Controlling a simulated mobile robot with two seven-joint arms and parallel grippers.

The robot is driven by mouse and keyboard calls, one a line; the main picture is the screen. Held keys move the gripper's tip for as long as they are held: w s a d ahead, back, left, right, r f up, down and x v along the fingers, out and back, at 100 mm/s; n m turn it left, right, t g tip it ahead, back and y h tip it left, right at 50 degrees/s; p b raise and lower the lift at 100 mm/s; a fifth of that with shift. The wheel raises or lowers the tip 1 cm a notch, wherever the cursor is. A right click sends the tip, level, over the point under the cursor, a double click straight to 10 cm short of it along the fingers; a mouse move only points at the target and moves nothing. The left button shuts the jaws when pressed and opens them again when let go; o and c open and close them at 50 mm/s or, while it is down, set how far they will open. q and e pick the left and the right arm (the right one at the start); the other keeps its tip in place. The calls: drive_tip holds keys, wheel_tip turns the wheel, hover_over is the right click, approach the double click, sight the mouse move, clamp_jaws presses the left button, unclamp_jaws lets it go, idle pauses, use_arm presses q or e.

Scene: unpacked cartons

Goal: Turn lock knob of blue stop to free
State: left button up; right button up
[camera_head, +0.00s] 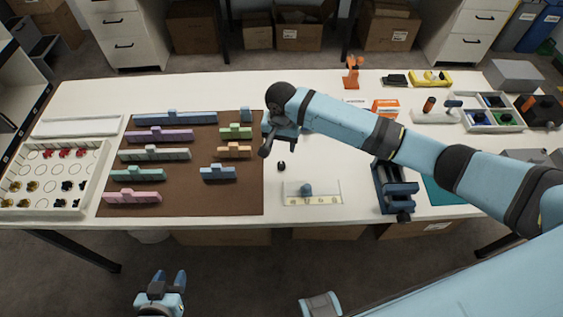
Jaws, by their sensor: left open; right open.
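A small blue block (305,189) sits on a pale, clear-walled fixture (327,200) with a yellowish marked strip at the table's front edge. It may be the blue stop, but I cannot be sure. Its lock knob and the knob's setting are too small to make out. A small dark knob-like piece (281,165) lies behind it on the table. My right gripper (265,148) is open above the right edge of the brown mat, apart from the block and left of it; the arm partly hides it. My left gripper (169,279) is open and empty, low in front of the table.
The brown mat (190,199) carries several coloured bars, including blue ones (218,173). A white tray (98,189) with sorted pieces is at the left. A blue vise-like device (393,189) stands right of the fixture, with bins (466,124) further right.

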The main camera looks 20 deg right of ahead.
sight(282, 163)
wheel_tip(282, 163, down, 10)
drive_tip(key=shift+f, duration=0.1)
idle(0.4)
drive_tip(key=c, duration=0.9)
